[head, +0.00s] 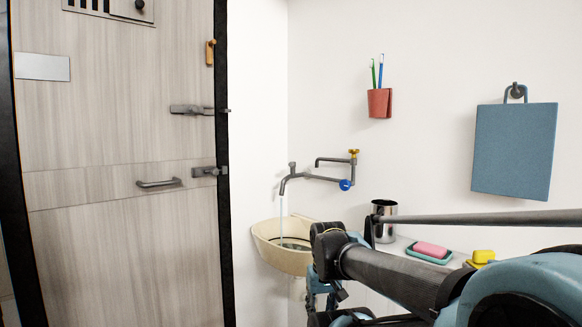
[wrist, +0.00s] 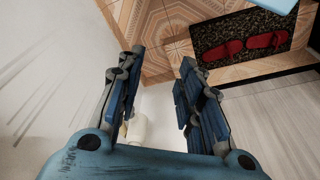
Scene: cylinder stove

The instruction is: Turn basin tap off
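The basin tap (head: 318,178) is on the white wall, a grey pipe with a downturned spout at the left and a blue knob (head: 346,184) at the right. A thin stream of water (head: 281,206) falls from the spout into the cream basin (head: 268,237). A second grey pipe with a yellow knob (head: 354,153) sits just above. My gripper (wrist: 162,58) is open with nothing between its fingers in the wrist view. In the head view my arm's end is low, in front of the basin's right side and below the tap, apart from the knob; the fingers are mostly hidden.
A metal cup (head: 384,222), a pink soap on a teal dish (head: 428,257) and a yellow soap (head: 483,256) stand on a ledge at the right. A wooden door (head: 120,110) is at the left. A black mat (wrist: 222,27) with red slippers lies on the floor.

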